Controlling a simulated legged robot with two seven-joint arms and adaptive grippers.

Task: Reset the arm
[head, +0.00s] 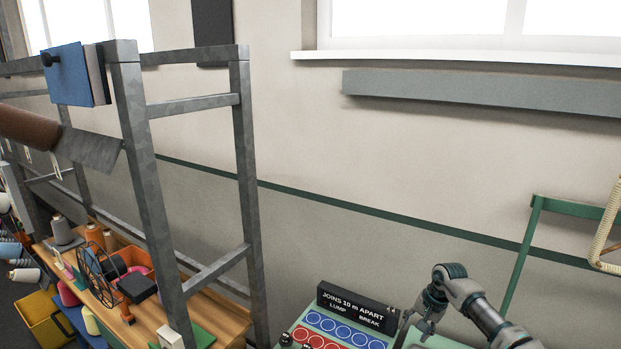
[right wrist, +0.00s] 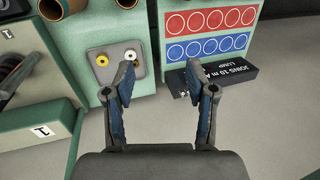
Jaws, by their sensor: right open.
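My right gripper (head: 419,322) shows at the lower right of the head view, beside a black sign block reading "JOINS 10 m APART, LUMP, BREAK" (head: 357,307). In the right wrist view my right gripper (right wrist: 158,88) has its two blue-padded fingers spread apart with nothing between them. Past the fingertips is a grey plate with a yellow ring and a white ring (right wrist: 118,75). My left gripper is not in the head view.
A green panel with rows of blue and red circles (head: 335,330) stands by the sign. A grey metal frame (head: 150,190) rises at the left, above a wooden bench (head: 215,318) crowded with yarn cones and bins. A green rail (head: 525,250) stands at the right.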

